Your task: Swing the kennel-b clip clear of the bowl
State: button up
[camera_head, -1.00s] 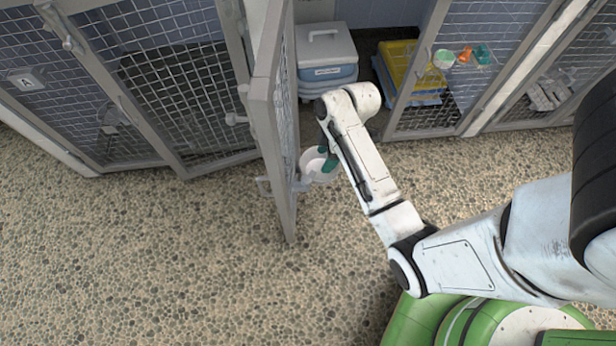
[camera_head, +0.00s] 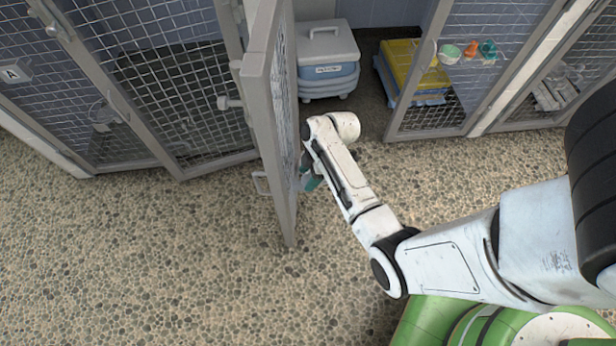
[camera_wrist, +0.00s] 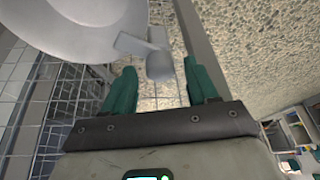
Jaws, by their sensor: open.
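The bowl (camera_wrist: 80,25) is large, round and light grey in the upper left of the wrist view. The clip (camera_wrist: 158,62), a grey piece with a rounded end and a flat arm, is beside the bowl's edge. My gripper (camera_wrist: 160,82) has teal fingers, spread apart, with the clip's rounded end in the space between and slightly beyond them. Contact cannot be told. In the head view my gripper (camera_head: 311,180) is close to the inner side of the open mesh door (camera_head: 272,120), and my arm and the door hide most of the bowl and clip.
A blue and white box (camera_head: 327,62) and a yellow and blue stack (camera_head: 405,75) stand inside the open kennel. Mesh kennel A (camera_head: 14,72) is at the left. The pebbled floor in front is clear.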

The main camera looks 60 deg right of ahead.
jog(key=shift+f, duration=0.25)
jog(key=shift+c, duration=0.5)
jog(key=c, duration=0.9)
jog(key=shift+c, duration=0.2)
